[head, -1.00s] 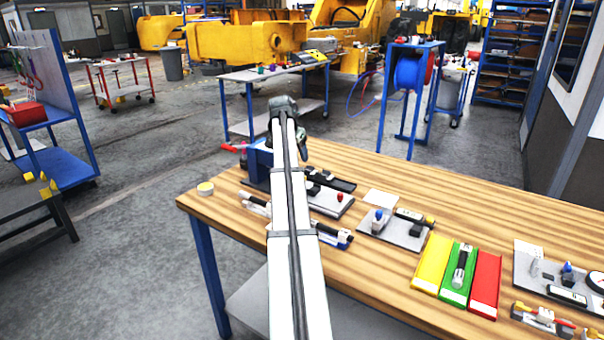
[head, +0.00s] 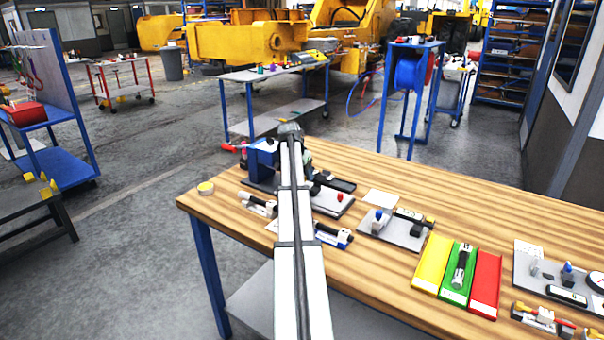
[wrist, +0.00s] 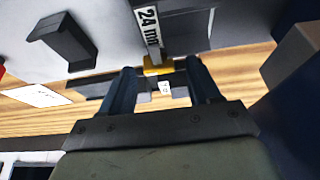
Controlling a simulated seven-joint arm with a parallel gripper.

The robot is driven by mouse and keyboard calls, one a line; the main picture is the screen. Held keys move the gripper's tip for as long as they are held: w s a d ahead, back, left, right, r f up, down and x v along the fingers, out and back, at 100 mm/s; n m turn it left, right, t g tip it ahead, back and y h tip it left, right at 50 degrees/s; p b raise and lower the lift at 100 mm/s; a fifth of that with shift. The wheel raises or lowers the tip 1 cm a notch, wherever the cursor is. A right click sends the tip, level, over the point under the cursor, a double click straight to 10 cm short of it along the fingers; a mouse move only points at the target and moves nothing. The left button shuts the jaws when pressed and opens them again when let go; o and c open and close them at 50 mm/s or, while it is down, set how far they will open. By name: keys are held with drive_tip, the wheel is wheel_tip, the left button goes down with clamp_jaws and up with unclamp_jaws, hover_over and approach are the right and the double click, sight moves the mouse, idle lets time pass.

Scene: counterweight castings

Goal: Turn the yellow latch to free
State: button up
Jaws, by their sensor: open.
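In the wrist view a small yellow piece (wrist: 158,66), seemingly the latch, shows between the fingertips of my gripper (wrist: 164,75). It sits at the end of a grey bar, beside a label reading 24 mm (wrist: 148,27). My gripper is open, with one dark finger on each side of the yellow piece. I cannot tell whether either finger touches it. In the head view my arm hides the latch and most of my gripper. A blue block (head: 262,160) stands beside the arm's end at the bench's far left.
The wooden bench (head: 380,175) carries a plate with a red knob (head: 333,203), a plate with a blue knob (head: 393,228), and yellow (head: 433,262), green (head: 451,287) and red (head: 486,285) trays. Bare wood lies along the back right.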

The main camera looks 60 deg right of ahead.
drive_tip(key=c, duration=1)
drive_tip(key=shift+n+t, duration=0.3)
drive_tip(key=shift+n, duration=0.5)
drive_tip(key=shift+c, duration=0.2)
drive_tip(key=o, duration=1)
drive_tip(key=shift+o, duration=0.2)
drive_tip(key=shift+r, duration=0.1)
drive_tip(key=v, duration=1.3)
drive_tip(key=shift+r, duration=0.35)
